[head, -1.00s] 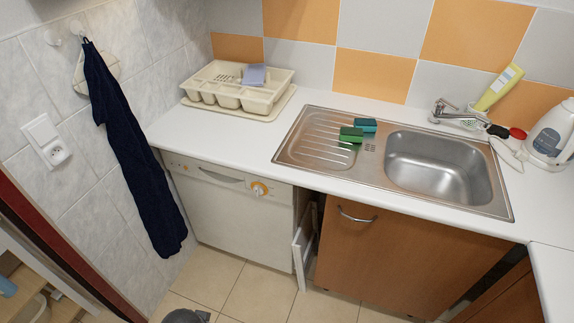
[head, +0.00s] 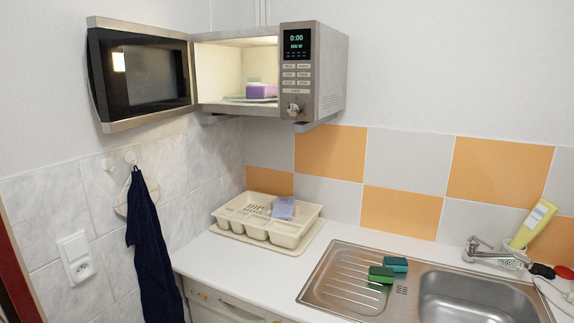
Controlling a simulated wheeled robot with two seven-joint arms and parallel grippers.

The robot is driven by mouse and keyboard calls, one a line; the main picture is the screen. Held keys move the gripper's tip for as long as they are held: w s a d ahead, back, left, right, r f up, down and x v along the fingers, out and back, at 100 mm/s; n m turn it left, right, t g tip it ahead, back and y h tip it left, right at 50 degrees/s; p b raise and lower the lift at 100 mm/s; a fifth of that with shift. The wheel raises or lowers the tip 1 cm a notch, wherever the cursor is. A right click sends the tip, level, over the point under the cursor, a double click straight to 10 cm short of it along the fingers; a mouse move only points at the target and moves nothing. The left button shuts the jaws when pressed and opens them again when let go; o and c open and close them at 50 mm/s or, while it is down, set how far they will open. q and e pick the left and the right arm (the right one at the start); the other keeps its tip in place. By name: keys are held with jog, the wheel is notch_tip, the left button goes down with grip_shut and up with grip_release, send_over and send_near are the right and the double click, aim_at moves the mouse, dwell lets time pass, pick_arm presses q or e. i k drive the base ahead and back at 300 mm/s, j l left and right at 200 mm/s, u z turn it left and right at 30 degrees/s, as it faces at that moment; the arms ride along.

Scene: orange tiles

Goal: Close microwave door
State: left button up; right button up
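The microwave (head: 327,85) is mounted on the wall above the counter, in the upper left half of the head view. Its door (head: 141,74) stands wide open, swung out to the left, with its dark window showing. The lit cavity holds a purple and pale green item (head: 262,91) on the turntable plate (head: 238,100). The display on the control panel (head: 296,75) reads 0:00. Neither of my grippers shows in the view.
Below the microwave, a cream dish rack (head: 250,229) stands on the white counter (head: 205,252). Green sponges (head: 381,274) lie by the steel sink (head: 338,283). A dark towel (head: 150,245) hangs on the left wall under the door. The air before the microwave looks clear.

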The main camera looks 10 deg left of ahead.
aim_at(105, 38)
jog(key=j+z, duration=0.1)
jog(key=j, duration=0.5)
jog(key=j+z, duration=0.1)
jog(key=j, duration=0.45)
jog(key=k+j, duration=0.1)
jog(key=j, duration=0.5)
jog(key=j+z, duration=0.15)
jog(key=j, duration=0.4)
jog(key=k+j+z, duration=0.1)
jog(key=j, duration=0.45)
jog(key=k+j+z, duration=0.1)
jog(key=j, duration=0.5)
jog(key=k+j, duration=0.1)
jog(key=j, duration=0.45)
jog(key=z, duration=0.05)
